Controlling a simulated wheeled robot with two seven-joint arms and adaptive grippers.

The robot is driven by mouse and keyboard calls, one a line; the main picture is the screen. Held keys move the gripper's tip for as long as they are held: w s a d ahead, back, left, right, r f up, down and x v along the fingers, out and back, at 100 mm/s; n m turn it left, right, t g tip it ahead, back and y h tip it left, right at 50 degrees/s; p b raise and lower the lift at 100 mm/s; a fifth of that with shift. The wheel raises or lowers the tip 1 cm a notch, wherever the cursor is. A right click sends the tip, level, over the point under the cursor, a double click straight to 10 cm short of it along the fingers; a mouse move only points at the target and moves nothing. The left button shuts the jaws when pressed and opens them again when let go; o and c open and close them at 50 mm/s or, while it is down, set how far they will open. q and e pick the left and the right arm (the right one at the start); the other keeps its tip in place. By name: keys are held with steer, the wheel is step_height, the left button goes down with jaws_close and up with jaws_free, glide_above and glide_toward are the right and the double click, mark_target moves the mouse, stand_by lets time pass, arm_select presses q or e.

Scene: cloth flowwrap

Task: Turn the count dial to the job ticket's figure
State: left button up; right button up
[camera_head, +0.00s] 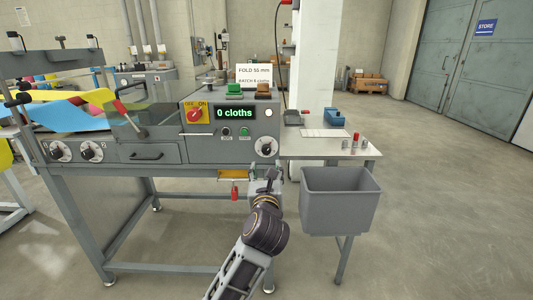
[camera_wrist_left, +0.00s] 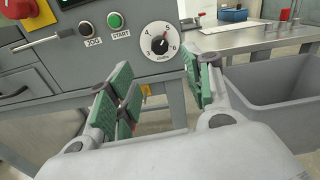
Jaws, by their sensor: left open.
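The count dial (camera_head: 266,147) is a round black-and-white knob at the right of the grey machine's front panel. In the left wrist view the dial (camera_wrist_left: 159,42) shows figures from 3 to 6; its pointer seems to be near the 5. The job ticket (camera_head: 254,76) is a white card on top of the machine. It reads FOLD 55 mm and a BATCH line whose figure is too small to read surely. My left gripper (camera_head: 268,183) is open and empty, below the dial and apart from it. Its green-padded fingers (camera_wrist_left: 158,88) point toward the panel. My right gripper is out of view.
The display (camera_head: 234,113) reads 0 cloths. A red OFF/ON switch (camera_head: 194,115) and the START button (camera_wrist_left: 115,20) are left of the dial. A grey bin (camera_head: 340,199) stands close right of my left arm, before a side table (camera_head: 318,148). The space before the dial is clear.

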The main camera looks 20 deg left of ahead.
mark_target(266, 151)
arm_select(q)
steer(key=b+x, duration=0.1)
steer(key=x, duration=0.7)
steer(key=shift+w+a+f, duration=0.1)
steer(key=shift+w, duration=0.25)
steer(key=shift+b+x, duration=0.55)
steer(key=shift+x, duration=1.75)
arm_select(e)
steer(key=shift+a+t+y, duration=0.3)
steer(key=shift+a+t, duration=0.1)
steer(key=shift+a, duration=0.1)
arm_select(q)
steer(key=shift+c, duration=0.2)
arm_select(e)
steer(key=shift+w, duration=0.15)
arm_select(q)
steer(key=c, duration=1)
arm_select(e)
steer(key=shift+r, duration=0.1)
